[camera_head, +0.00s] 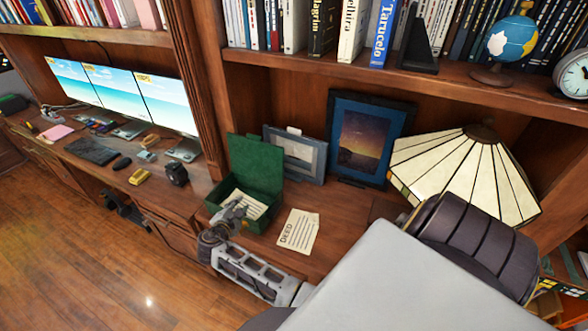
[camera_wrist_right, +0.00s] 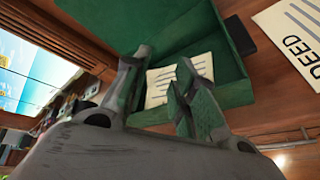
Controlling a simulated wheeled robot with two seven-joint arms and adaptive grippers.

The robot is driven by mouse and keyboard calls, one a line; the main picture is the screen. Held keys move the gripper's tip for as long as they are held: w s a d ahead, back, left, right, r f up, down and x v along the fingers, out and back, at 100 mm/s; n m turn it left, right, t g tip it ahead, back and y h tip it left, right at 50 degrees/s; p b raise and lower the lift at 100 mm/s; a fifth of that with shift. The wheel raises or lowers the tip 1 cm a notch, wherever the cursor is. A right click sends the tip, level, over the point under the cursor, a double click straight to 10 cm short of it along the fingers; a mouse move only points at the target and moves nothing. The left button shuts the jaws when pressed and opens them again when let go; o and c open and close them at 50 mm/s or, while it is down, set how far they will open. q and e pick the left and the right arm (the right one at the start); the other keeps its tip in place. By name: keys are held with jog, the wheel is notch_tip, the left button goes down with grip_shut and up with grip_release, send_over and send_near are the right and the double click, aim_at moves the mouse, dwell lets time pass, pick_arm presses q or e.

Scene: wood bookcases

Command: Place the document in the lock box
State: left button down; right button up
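The green lock box (camera_head: 262,165) stands on the wooden desk ledge with its lid raised; it also fills the middle of the right wrist view (camera_wrist_right: 229,92). A cream paper with printed lines (camera_head: 252,205) lies inside it and shows between and behind my fingers in the wrist view (camera_wrist_right: 160,86). A cream document marked DEED (camera_head: 298,231) lies flat on the ledge right of the box; its corner shows in the wrist view (camera_wrist_right: 292,40). My right gripper (camera_head: 236,208) is at the box's front opening, its fingers apart (camera_wrist_right: 165,62). My left gripper is out of view.
Two framed pictures (camera_head: 296,155) (camera_head: 362,140) lean behind the box, and a stained-glass lampshade (camera_head: 465,175) stands to the right. Monitors (camera_head: 165,100), a keyboard (camera_head: 92,151) and a yellow phone (camera_head: 141,177) are on the desk at left.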

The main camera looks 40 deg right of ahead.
jog(key=w+a+r+m+t+y, duration=0.1)
jog(key=a+m+t+y, duration=0.2)
jog(key=a+y, duration=0.4)
jog(key=s+a+f+m+y, duration=0.1)
jog(key=s+a+f+y, duration=0.15)
jog(key=f, duration=0.35)
jog(key=s+f+m+g, duration=0.1)
jog(key=s+f+g, duration=0.1)
jog(key=s+f, duration=0.5)
jog(key=s+f+m+g+y, duration=0.1)
jog(key=s+f, duration=0.2)
jog(key=f, duration=0.8)
jog(key=s+f+g, duration=0.2)
jog(key=s+f, duration=0.3)
jog(key=f, duration=0.4)
jog(key=s+d+f+m+g, duration=0.1)
jog(key=s+f, duration=0.5)
jog(key=s, duration=0.6)
jog(key=s+d+f+m+g, duration=0.2)
jog(key=s+f, duration=0.4)
jog(key=s, duration=0.6)
jog(key=s+d+f+m+g, duration=0.2)
jog(key=s+f, duration=0.4)
jog(key=s, duration=0.6)
jog(key=shift+s+d+f, duration=0.15)
jog(key=shift+d+f, duration=0.25)
jog(key=shift+d, duration=0.2)
jog(key=shift+y, duration=0.25)
